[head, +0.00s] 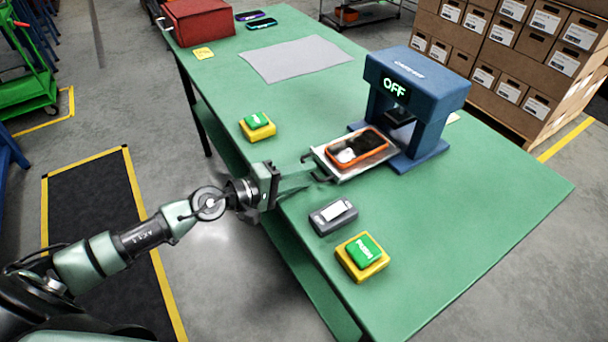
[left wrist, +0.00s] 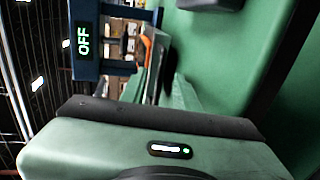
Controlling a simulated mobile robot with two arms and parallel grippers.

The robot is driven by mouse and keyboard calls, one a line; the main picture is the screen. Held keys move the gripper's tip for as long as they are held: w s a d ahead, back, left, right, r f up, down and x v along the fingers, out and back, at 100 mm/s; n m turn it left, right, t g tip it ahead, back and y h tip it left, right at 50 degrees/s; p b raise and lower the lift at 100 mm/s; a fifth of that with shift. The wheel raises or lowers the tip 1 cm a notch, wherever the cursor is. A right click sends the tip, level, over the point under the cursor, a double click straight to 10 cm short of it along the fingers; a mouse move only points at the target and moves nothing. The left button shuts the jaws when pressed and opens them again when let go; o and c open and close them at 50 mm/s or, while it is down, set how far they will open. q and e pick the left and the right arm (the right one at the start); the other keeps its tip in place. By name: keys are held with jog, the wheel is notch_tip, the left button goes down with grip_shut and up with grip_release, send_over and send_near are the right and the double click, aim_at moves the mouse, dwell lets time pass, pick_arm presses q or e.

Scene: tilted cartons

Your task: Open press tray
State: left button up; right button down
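The blue press (head: 418,80) stands on the green table, with a lit "OFF" display that also shows in the left wrist view (left wrist: 83,40). Its metal tray (head: 335,169) sticks out from the front toward my left arm. An orange-framed phone (head: 358,147) with a dark screen lies on the tray. The tray handle (head: 309,163) is at the tray's near end. My left gripper (head: 308,181) is at the table edge, with its fingers pointing at the handle and close to it. Whether they touch it or are closed, I cannot tell. My right gripper is out of view.
Two yellow boxes with green buttons stand on the table, one behind (head: 258,127) and one in front (head: 362,257). A grey device (head: 333,216) lies near the tray. A red toolbox (head: 200,22) and grey mat (head: 295,59) are farther back. Cartons (head: 500,60) stand beyond.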

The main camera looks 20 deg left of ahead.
pick_arm(q)
jog(key=b+v, duration=0.1)
jog(key=v, duration=0.1)
jog(key=b+v, duration=0.1)
jog(key=v, duration=0.1)
jog(key=b+v, duration=0.2)
jog(key=shift+s+a+f, duration=0.1)
jog(key=shift+a+f, duration=0.05)
jog(key=shift+f, duration=0.2)
jog(key=shift+s+a+r+b, duration=0.25)
jog(key=shift+s+b, duration=0.1)
jog(key=shift+s, duration=0.05)
jog(key=shift+s+a+r, duration=0.1)
jog(key=shift+s+r, duration=0.05)
jog(key=shift+r, duration=0.1)
